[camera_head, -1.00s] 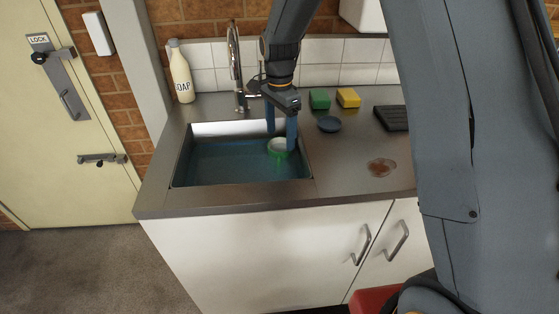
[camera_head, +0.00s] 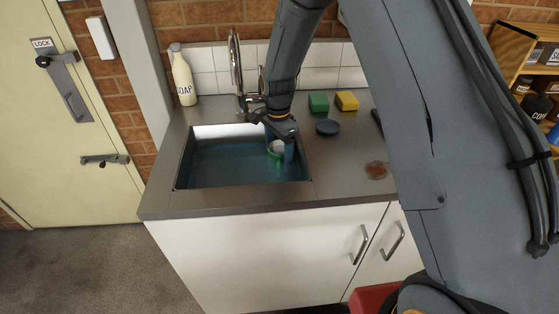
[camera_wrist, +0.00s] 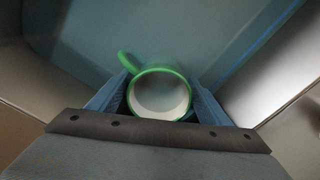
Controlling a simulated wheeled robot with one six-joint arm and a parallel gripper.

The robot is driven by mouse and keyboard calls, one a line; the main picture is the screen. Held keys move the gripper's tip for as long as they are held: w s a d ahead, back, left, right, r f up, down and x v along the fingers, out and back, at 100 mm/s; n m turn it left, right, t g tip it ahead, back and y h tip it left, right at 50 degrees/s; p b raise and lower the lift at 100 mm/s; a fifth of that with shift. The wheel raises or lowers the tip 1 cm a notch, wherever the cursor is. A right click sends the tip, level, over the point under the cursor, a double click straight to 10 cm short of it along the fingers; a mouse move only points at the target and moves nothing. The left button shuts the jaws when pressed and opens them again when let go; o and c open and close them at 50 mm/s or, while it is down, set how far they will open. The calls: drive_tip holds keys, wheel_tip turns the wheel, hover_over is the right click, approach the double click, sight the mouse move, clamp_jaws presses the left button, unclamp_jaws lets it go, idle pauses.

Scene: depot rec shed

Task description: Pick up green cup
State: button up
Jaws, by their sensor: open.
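The green cup (camera_head: 276,149) sits in the water of the sink (camera_head: 218,188). In the wrist view the cup (camera_wrist: 160,95) shows its green rim, white inside and a handle pointing to the upper left. My gripper (camera_head: 278,150) reaches down into the sink. Its blue fingers are apart, one on each side of the cup, as the wrist view of my gripper (camera_wrist: 160,102) shows. Whether the fingers touch the cup I cannot tell. The fingers and wrist hide part of the cup in the head view.
The faucet (camera_head: 236,70) stands behind the sink, close to my wrist. A soap bottle (camera_head: 183,78) is at the back left. A brown stain (camera_head: 376,171) is nearer the front.

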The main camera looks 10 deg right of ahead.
drive_tip(key=c, duration=1.1)
drive_tip(key=shift+r, duration=0.15)
